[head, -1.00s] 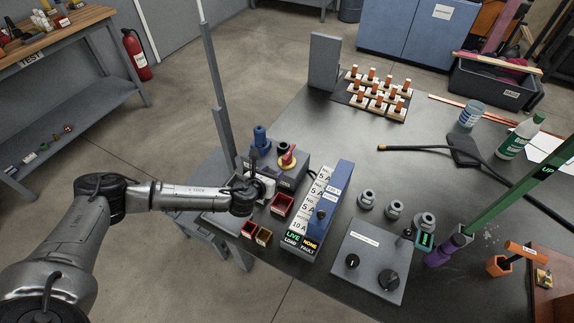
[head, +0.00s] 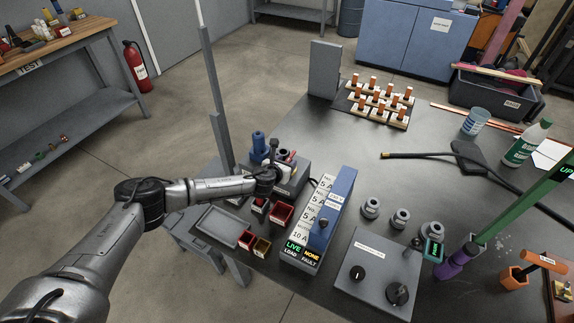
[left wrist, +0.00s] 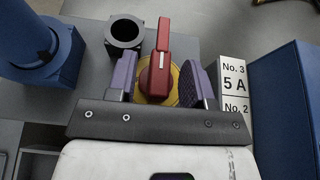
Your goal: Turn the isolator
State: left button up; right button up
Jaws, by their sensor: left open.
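The isolator shows in the left wrist view as a red handle (left wrist: 160,48) over a yellow disc (left wrist: 172,84). The handle points away from my gripper, almost straight up the picture. My open left gripper (left wrist: 160,76) has one finger on each side of the handle, with a visible gap on both sides. In the head view my left gripper (head: 277,172) is at the grey isolator box (head: 291,186) and hides most of the handle.
A blue cylinder (left wrist: 28,30) and a dark round socket (left wrist: 124,32) stand close by the isolator. The labelled blue fuse box (head: 338,195) is to its right. Red bins (head: 281,214) sit in front. The dark table (head: 330,130) behind is mostly clear.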

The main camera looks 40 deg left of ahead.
pick_arm(q)
jog(key=shift+w+f, duration=0.15)
jog(key=shift+w, duration=0.3)
jog(key=shift+a, duration=0.1)
grip_shut()
